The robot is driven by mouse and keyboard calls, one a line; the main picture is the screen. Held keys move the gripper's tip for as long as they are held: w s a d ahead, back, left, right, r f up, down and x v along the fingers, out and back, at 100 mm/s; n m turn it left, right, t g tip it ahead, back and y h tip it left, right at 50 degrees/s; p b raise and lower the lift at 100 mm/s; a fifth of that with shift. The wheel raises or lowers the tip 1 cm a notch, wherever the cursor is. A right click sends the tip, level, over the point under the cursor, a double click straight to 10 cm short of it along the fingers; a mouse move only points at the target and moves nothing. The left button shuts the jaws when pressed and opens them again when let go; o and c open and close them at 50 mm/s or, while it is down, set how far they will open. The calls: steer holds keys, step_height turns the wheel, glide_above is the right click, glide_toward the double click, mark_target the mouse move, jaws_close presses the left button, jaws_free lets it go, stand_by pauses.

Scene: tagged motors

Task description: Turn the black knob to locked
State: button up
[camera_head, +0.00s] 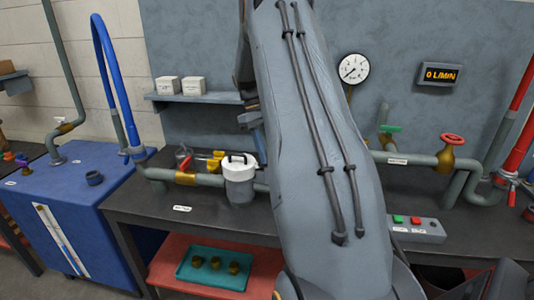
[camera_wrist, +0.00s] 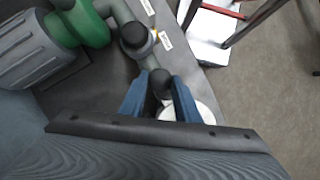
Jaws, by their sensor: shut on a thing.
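My gripper (camera_wrist: 160,90) shows in the wrist view, with its two blue fingers on either side of a dark round knob (camera_wrist: 160,80). The fingers are shut on this black knob, which sits at the end of a grey pipe. Any lettering or pointer on the knob cannot be read. In the head view my arm covers the middle of the bench, and the knob and fingertips cannot be made out there.
A grey motor-like body with a green ring (camera_wrist: 88,22) lies close at left in the wrist view. A dark round fitting (camera_wrist: 134,36) is near it.

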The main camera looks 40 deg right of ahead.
steer(key=shift+m+y, duration=0.4)
steer(key=shift+m, duration=0.5)
steer(key=o, duration=1)
steer(key=b+v, duration=0.2)
steer(key=v, duration=0.5)
steer(key=shift+w+r+b, duration=0.1)
steer(key=shift+r+b, duration=0.25)
steer(key=shift+r, duration=0.05)
